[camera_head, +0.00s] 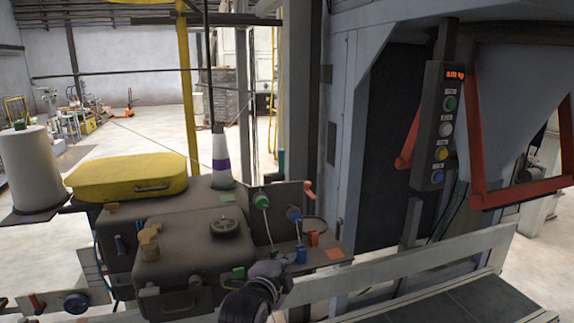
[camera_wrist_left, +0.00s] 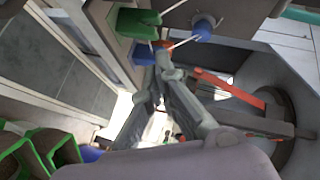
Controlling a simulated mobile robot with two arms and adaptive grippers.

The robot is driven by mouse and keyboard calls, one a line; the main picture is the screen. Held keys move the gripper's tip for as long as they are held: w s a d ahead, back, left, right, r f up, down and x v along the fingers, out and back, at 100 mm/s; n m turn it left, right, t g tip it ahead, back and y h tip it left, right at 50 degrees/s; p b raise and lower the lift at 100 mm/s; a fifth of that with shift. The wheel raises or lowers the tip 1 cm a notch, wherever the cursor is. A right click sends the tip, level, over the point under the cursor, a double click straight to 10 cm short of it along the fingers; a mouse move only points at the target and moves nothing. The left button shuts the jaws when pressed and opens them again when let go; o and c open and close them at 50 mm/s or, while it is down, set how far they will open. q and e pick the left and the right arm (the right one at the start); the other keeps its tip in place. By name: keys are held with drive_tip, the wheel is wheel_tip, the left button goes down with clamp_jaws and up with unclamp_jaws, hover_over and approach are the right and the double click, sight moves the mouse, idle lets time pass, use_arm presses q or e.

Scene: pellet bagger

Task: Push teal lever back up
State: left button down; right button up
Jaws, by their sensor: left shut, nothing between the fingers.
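A narrow teal piece (camera_head: 281,162), which may be the teal lever, stands upright behind the panel with the white cords in the head view. A teal bar (camera_wrist_left: 298,15) also shows at the top right of the left wrist view; I cannot tell if it is the same part. My right gripper is not in view.
A green spool (camera_head: 261,200) and a blue spool (camera_head: 294,214) carry white cords on the panel. An orange hook (camera_head: 309,190) sticks out at its top right corner. A button box (camera_head: 439,125) hangs at right. A pale rail (camera_head: 400,265) crosses the front right.

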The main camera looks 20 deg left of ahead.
use_arm(q)
wheel_tip(320, 180, up, 17)
drive_tip(key=m+t, duration=0.3)
drive_tip(key=t, duration=0.1)
drive_tip(key=w+a+p, duration=0.1)
drive_tip(key=w+p, duration=0.2)
drive_tip(key=w, duration=0.3)
drive_tip(key=w+a+r+p, duration=0.1)
drive_tip(key=w+a+p, duration=0.1)
drive_tip(key=w, duration=0.5)
drive_tip(key=shift+w+a+m+p, duration=0.25)
drive_tip(key=shift+w+m+p, duration=0.05)
drive_tip(key=shift+p, duration=0.45)
drive_tip(key=shift+d+r, duration=0.1)
drive_tip(key=shift+w+a+r, duration=0.25)
drive_tip(key=shift+w+a, duration=0.1)
drive_tip(key=shift+w, duration=0.1)
